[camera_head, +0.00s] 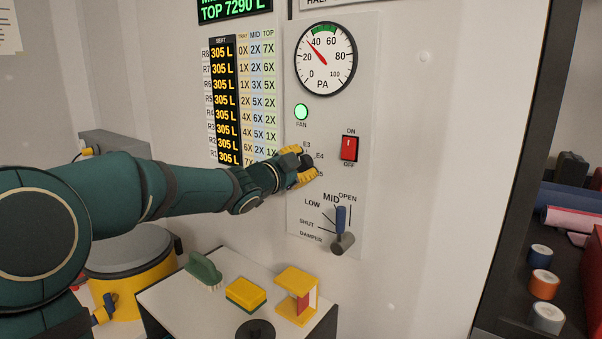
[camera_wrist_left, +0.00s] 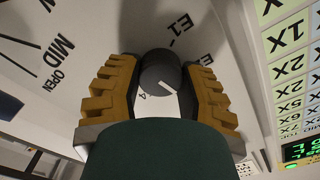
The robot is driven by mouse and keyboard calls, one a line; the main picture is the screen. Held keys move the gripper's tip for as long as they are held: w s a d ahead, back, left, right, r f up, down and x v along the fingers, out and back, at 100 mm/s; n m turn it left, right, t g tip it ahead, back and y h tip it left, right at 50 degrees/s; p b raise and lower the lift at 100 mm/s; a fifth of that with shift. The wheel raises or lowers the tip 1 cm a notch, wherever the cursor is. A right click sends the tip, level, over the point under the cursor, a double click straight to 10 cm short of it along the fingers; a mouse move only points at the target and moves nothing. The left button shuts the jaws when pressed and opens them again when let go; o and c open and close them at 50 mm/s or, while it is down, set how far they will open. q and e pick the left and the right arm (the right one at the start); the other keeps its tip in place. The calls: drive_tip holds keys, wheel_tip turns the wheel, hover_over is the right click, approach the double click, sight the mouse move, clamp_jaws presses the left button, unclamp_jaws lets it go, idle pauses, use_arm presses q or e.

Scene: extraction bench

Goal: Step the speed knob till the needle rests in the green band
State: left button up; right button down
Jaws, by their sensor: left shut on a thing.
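The round PA gauge (camera_head: 341,72) is at the top of the grey panel in the head view. Its red needle (camera_head: 316,51) points up and left, between 20 and 40, just short of the green band (camera_head: 323,29) at the top of the dial. My left gripper (camera_head: 304,166) is at the panel below the gauge, its yellow fingers shut around the dark speed knob. In the left wrist view the knob (camera_wrist_left: 158,70) sits between both fingers, its white mark slanting to the lower right. Some E labels around it are partly hidden. My right gripper is not in view.
A red ON/OFF switch (camera_head: 349,149) is right of the knob, a lit green fan lamp (camera_head: 301,112) above it. The damper lever (camera_head: 341,222) stands just below. A small table (camera_head: 178,297) with a brush (camera_head: 203,270) and sponge (camera_head: 246,294) is underneath.

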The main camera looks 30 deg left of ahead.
use_arm(q)
drive_tip(key=shift+r+m+b, duration=0.1)
drive_tip(key=shift+m+b, duration=0.35)
drive_tip(key=shift+m, duration=0.35)
drive_tip(key=o, duration=1.2)
drive_tip(key=s, duration=1.2)
drive_tip(key=shift+a, duration=0.45)
